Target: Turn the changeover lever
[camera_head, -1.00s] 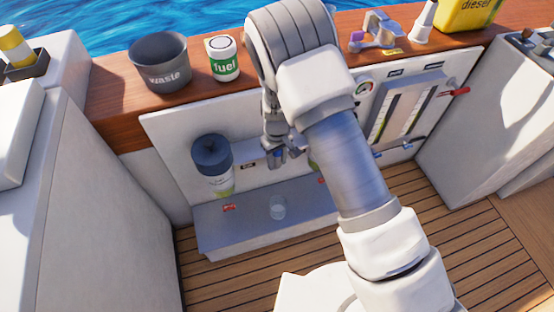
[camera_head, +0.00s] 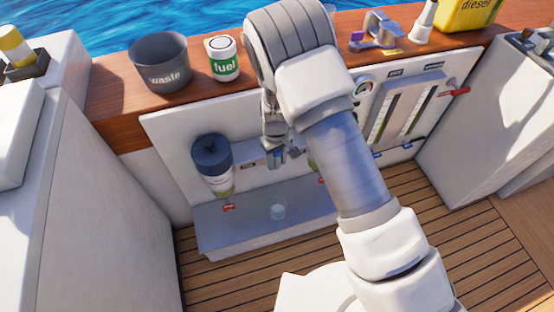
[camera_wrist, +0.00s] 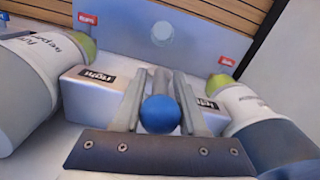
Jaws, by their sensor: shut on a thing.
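The changeover lever with a blue ball knob (camera_wrist: 160,114) stands between the two fingers of my gripper (camera_wrist: 163,95) in the wrist view. The fingers are shut on it, one on each side. Its mount is a white block (camera_wrist: 72,98) with a "right" label (camera_wrist: 98,78) on one side and a second, partly hidden label (camera_wrist: 207,103) on the other. In the head view my gripper (camera_head: 277,150) is at the white panel, and my arm hides most of the lever's surroundings.
A dark-capped filter (camera_head: 212,165) stands left of my gripper; another filter (camera_wrist: 258,125) is close on the other side. A grey shelf (camera_head: 250,218) with a clear round piece (camera_head: 278,211) lies below.

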